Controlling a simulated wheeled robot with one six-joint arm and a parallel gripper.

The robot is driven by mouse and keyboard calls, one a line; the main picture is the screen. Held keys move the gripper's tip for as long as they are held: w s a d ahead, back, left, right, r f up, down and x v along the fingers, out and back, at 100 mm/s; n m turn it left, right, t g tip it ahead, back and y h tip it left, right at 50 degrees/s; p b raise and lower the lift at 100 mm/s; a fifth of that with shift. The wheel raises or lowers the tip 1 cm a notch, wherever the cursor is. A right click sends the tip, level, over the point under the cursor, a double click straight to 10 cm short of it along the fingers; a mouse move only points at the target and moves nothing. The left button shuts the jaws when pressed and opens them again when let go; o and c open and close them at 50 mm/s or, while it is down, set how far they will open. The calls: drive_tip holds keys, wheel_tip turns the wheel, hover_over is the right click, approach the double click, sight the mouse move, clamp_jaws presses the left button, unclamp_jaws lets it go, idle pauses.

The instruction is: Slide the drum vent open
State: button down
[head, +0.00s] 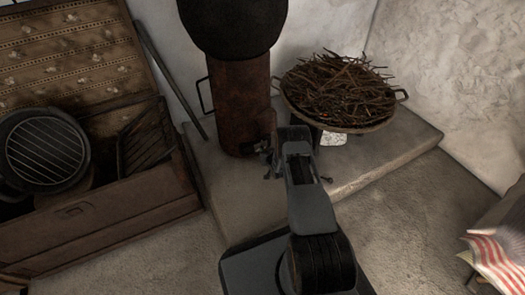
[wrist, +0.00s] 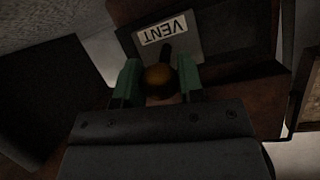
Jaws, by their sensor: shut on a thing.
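The rusty drum (head: 240,105) stands upright on a pale stone slab, with a large dark round pot or lid on top. In the wrist view the vent's plate (wrist: 190,40) carries a white label reading VENT, upside down, set against a dark frame on the drum. A round brown knob (wrist: 160,76) joins the plate by a short dark stem. My gripper (wrist: 159,84) is shut on the knob, with a green finger on either side. In the head view my gripper (head: 267,149) is at the drum's lower right; the vent itself is hidden there. I cannot tell how far the vent stands open.
A wide pan (head: 340,118) heaped with twigs stands right of the drum. An open wooden chest (head: 100,222) with grates and a round grill is on the left. A rod leans on the wall behind. A striped cloth (head: 496,250) lies at the right edge.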

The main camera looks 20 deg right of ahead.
drive_tip(key=shift+d, duration=0.45)
drive_tip(key=c, duration=0.9)
unclamp_jaws()
drive_tip(key=shift+d+r+h, duration=0.1)
drive_tip(key=shift+h, duration=0.2)
drive_tip(key=shift+o, duration=0.6)
drive_tip(key=shift+a, duration=0.25)
drive_tip(key=shift+a, duration=0.1)
drive_tip(key=p+v, duration=0.3)
drive_tip(key=v, duration=0.4)
drive_tip(key=p+v, duration=0.3)
drive_tip(key=v, duration=0.4)
drive_tip(key=shift+d, duration=0.25)
drive_tip(key=shift+w, duration=0.1)
